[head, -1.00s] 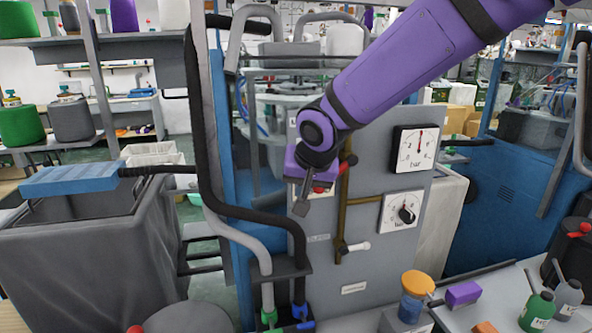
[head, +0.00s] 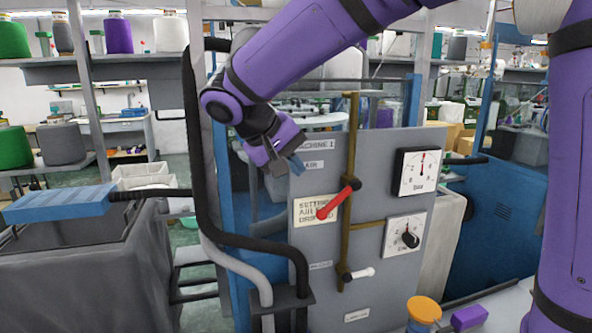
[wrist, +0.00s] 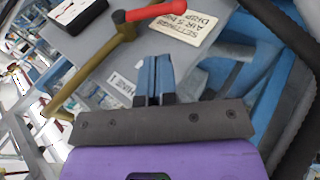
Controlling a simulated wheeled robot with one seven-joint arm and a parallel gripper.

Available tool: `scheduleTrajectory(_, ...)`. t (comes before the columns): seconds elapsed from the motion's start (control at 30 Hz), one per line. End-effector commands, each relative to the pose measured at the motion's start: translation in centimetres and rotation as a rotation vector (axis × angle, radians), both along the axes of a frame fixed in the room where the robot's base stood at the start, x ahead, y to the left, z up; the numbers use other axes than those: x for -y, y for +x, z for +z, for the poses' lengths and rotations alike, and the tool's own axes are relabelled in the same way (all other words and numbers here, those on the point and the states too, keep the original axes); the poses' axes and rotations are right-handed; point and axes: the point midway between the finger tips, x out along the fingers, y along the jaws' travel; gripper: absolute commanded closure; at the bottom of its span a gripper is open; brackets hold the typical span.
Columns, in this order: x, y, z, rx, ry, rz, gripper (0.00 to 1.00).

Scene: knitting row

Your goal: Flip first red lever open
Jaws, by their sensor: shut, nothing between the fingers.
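The red lever (head: 338,200) is on the brass pipe (head: 345,230) on the front of the grey machine panel. It slants down and left from its dark pivot, across a paper label (head: 309,209). In the wrist view the red lever (wrist: 150,12) shows at the top edge, partly cut off. My gripper (head: 296,164) is up and left of the lever, apart from it, by the panel's upper left. Its blue fingers (wrist: 155,77) are together and empty in the wrist view. A white-handled lever (head: 360,273) sits lower on the same pipe.
A black hose (head: 240,238) and grey pipes run along the panel's left side. A grey bin (head: 90,265) stands at left. An orange-lidded jar (head: 423,312) is at the front.

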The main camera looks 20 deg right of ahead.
Motion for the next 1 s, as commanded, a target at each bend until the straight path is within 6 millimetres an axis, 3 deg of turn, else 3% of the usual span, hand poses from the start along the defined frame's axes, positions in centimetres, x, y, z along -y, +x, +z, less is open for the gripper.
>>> scheduleTrajectory(0.53,6.1,1.9,-7.4,-0.002,0.000,-0.002,1.00)
scheduleTrajectory(1.0,7.3,2.3,-8.9,0.000,0.002,0.000,1.00)
